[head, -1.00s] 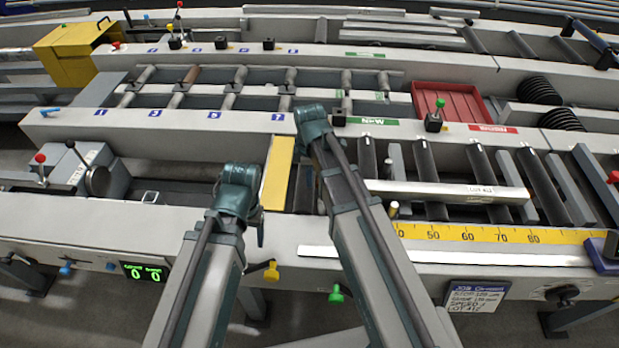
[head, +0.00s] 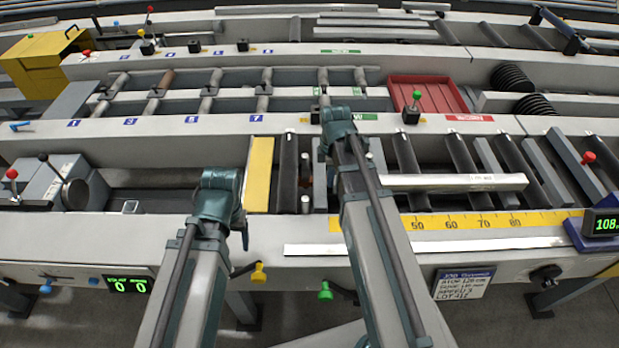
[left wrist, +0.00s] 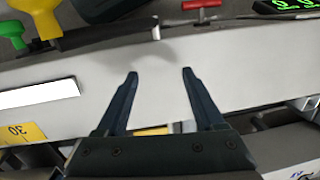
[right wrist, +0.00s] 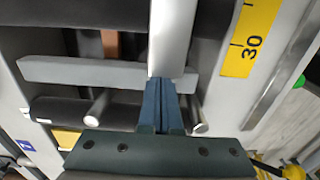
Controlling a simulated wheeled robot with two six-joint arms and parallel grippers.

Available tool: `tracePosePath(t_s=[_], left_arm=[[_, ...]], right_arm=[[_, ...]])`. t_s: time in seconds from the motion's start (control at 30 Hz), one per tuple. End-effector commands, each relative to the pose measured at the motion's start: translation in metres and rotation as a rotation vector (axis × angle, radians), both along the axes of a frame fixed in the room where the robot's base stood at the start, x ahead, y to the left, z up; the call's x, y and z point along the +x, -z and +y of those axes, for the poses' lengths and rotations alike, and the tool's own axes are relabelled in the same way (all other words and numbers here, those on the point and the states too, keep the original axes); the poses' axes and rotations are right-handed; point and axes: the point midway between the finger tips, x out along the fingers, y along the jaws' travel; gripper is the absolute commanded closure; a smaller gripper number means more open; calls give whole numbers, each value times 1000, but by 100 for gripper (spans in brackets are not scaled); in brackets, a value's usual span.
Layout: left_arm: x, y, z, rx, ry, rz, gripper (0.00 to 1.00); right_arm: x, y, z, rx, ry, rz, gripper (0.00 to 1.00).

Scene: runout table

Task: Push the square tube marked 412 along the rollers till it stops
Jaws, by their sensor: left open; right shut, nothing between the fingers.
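The pale square tube (head: 455,183) lies lengthwise on the dark rollers (head: 407,158) in the head view. Its label is too small to read surely. In the right wrist view the tube (right wrist: 172,35) runs away from my right gripper (right wrist: 162,85). That gripper is shut and empty, its tips at the tube's near end; whether they touch I cannot tell. In the head view its fingers are hidden by my arm. My left gripper (left wrist: 158,75) is open and empty over the grey front rail, left of the tube and away from it.
A yellow scale (head: 484,221) runs along the front of the rollers, with a blue readout unit (head: 600,229) at its right. Grey cross bars (head: 547,168) lie between rollers. A job card (head: 463,283) hangs in front. A red tray (head: 432,93) sits behind.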

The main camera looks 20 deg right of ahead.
Motion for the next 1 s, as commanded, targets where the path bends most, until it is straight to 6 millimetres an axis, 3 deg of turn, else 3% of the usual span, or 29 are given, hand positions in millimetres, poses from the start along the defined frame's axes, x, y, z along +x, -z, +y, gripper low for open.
tracePosePath(t_s=[0.1,0.6,0.8,1.0], left_arm=[[0,0,0,0,0,0,30],[0,0,0,0,0,0,30],[0,0,0,0,0,0,30],[0,0,0,0,0,0,30]], right_arm=[[-11,0,-37,-3,8,1,100],[-50,0,-175,-3,6,1,100],[-59,0,-206,-3,2,1,100],[-61,0,-212,-4,0,1,100]])
